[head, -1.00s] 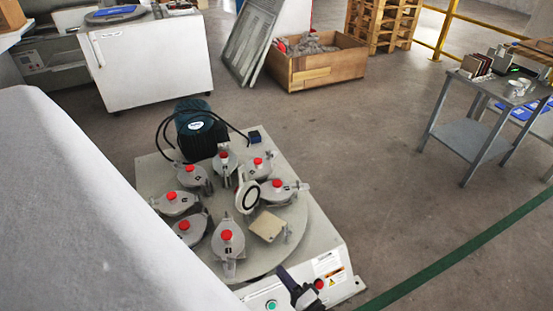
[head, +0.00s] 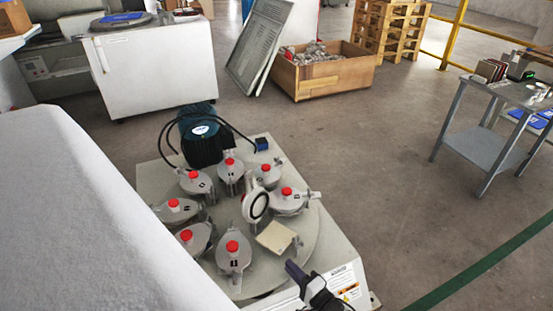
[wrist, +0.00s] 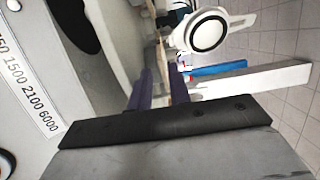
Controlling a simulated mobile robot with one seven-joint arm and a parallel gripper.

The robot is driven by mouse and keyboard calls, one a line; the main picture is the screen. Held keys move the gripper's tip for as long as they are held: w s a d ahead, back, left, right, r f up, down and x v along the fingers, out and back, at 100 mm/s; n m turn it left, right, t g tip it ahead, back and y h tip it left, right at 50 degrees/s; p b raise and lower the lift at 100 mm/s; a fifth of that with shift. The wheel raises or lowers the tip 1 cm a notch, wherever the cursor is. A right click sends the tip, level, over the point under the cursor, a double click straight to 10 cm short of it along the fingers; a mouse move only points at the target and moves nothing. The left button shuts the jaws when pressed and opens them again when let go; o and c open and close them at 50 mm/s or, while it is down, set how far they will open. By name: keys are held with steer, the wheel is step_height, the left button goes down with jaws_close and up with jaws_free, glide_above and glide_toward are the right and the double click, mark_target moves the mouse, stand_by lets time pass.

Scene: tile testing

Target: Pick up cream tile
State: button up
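The cream tile (head: 277,238) is a small square plate on the round grey disc (head: 318,235) of the testing machine, at its front right. It sits between grey red-knobbed holders, below a white ring-shaped part (head: 255,205). My gripper (head: 293,270) is at the front edge of the machine, just below and right of the tile, apart from it in the head view. In the wrist view its two purple fingers (wrist: 161,88) stand apart with a gap between them. A thin beige edge shows near the gap; I cannot tell whether it is the tile.
Several red-knobbed holders (head: 233,252) crowd the disc left of and behind the tile. A dark motor with cables (head: 200,135) stands at the back. A large white rough surface (head: 80,220) fills the left. A grey side table (head: 490,130) stands right, with open floor between.

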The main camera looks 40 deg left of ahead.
mark_target(282, 263)
steer(key=a, duration=0.2)
steer(key=w+a+b, duration=0.1)
steer(key=a, duration=0.2)
steer(key=shift+a, duration=0.1)
jaws_close()
